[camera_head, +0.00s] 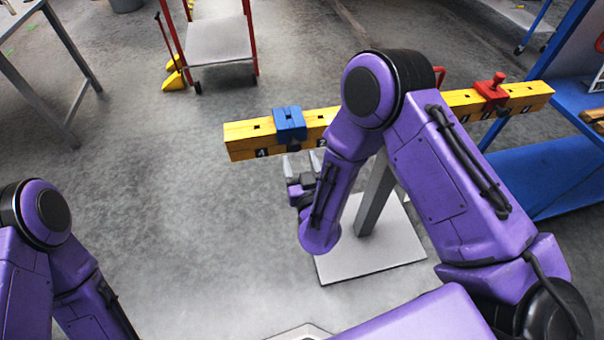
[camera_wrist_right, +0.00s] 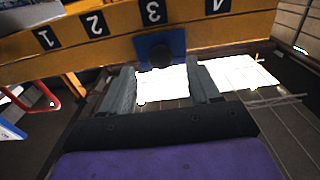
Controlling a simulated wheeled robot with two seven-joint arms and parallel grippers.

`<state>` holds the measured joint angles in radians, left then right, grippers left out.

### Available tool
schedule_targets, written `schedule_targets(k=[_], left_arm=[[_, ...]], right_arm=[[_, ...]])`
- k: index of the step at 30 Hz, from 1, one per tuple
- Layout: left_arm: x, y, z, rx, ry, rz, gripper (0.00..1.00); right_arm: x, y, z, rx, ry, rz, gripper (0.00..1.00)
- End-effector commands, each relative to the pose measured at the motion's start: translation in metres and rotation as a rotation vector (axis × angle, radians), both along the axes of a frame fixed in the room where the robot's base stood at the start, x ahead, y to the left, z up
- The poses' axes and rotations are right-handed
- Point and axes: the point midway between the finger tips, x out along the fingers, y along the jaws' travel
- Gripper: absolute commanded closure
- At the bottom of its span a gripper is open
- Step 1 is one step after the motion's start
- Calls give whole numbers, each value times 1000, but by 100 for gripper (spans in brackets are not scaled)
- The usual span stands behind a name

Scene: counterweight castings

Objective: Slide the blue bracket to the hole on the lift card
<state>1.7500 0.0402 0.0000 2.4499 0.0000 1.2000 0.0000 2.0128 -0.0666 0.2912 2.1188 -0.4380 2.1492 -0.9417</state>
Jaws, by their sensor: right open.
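The blue bracket (camera_head: 289,124) sits over the yellow beam (camera_head: 243,136) near its left end. In the right wrist view the bracket (camera_wrist_right: 177,42) shows below the label 3, with a dark round knob on its face. My right gripper (camera_head: 300,162) is just below and in front of the bracket. In the right wrist view its fingers (camera_wrist_right: 160,70) are open, spread to either side of the bracket's lower part, with nothing held. I cannot tell whether they touch it. I cannot make out a lift card. My left gripper is out of view.
A red block with a knob (camera_head: 492,88) sits near the beam's right end. My right arm hides the beam's middle. The beam stands on a grey post with a pale base plate (camera_head: 375,257). A blue shelf unit (camera_head: 550,165) is at right, a red-framed cart (camera_head: 218,42) behind.

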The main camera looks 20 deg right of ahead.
Motion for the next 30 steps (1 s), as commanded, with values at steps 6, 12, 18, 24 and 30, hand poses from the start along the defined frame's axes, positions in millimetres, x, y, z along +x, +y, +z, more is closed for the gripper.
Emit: schedule_targets(k=[6, 12, 18, 24, 30], left_arm=[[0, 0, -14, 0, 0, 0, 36], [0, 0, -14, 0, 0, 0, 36], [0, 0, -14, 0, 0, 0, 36], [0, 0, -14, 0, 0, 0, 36], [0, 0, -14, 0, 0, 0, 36]], right_arm=[[-39, 6, -2, -1, 0, 2, 38], [-46, 6, 0, 0, -1, -2, 38], [-46, 6, 0, 0, -1, -1, 38], [-46, 6, 0, 5, -1, -1, 38], [-55, 13, -41, 169, 201, 82, 38]])
